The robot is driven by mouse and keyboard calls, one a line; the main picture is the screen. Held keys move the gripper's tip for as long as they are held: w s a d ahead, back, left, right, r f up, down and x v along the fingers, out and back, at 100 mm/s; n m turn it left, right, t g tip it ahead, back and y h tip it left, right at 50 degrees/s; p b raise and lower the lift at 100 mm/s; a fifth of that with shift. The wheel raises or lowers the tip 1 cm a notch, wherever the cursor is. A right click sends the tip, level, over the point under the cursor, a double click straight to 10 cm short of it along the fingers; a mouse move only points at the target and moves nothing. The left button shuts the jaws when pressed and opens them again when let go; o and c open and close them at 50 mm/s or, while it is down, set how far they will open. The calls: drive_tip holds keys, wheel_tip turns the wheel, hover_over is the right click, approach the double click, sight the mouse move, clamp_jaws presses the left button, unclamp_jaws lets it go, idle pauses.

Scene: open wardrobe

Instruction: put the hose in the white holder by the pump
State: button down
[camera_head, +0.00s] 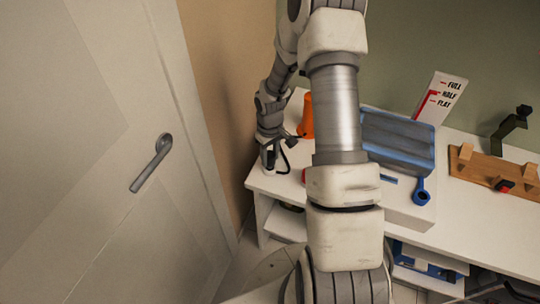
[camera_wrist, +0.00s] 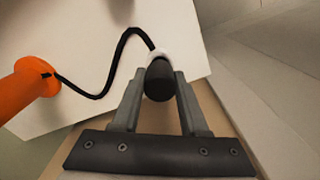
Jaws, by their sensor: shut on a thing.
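The pump is an orange, cone-like body (camera_wrist: 22,88) at the left of the wrist view. It also shows in the head view (camera_head: 306,120), partly hidden by my arm. The thin black hose (camera_wrist: 98,94) runs from it in an S-curve to a thick black end piece (camera_wrist: 160,84). My gripper (camera_wrist: 159,76) is shut on this end piece, with one finger on each side. A small white part (camera_wrist: 157,54) shows just beyond the black end. I cannot tell whether it is the holder or part of the hose. In the head view, my gripper (camera_head: 270,158) is over the table's left end.
The white table (camera_head: 460,222) runs to the right. It bears a blue open case (camera_head: 398,140), a FULL/HALF/FLAT gauge board (camera_head: 441,98) and a wooden rack (camera_head: 490,172). A white door (camera_head: 60,150) with a grey handle (camera_head: 152,163) stands at the left.

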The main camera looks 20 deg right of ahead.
drive_tip(key=shift+f+b, duration=0.75)
drive_tip(key=shift+f, duration=0.3)
drive_tip(key=shift+c, duration=1.8)
unclamp_jaws()
drive_tip(key=shift+r, duration=0.1)
wheel_tip(320, 180, up, 17)
drive_tip(key=p, duration=0.2)
drive_tip(key=shift+r, duration=0.2)
wheel_tip(320, 180, up, 16)
drive_tip(key=m+t+h+p, duration=0.1)
drive_tip(key=t, duration=0.2)
hover_over(270, 154)
drive_tip(key=s+a, duration=0.5)
drive_tip(key=s, duration=0.4)
drive_tip(key=s+a+r+m+t, duration=0.1)
drive_tip(key=s+a+r, duration=0.1)
drive_tip(key=s, duration=0.4)
drive_tip(key=s+a+r+m+t+y, duration=0.1)
drive_tip(key=s+a+r, duration=0.1)
drive_tip(key=s+r, duration=0.2)
drive_tip(key=shift+s+a+r+t+p, duration=0.2)
drive_tip(key=shift+s+r+t+p, duration=0.15)
drive_tip(key=shift+s, duration=0.85)
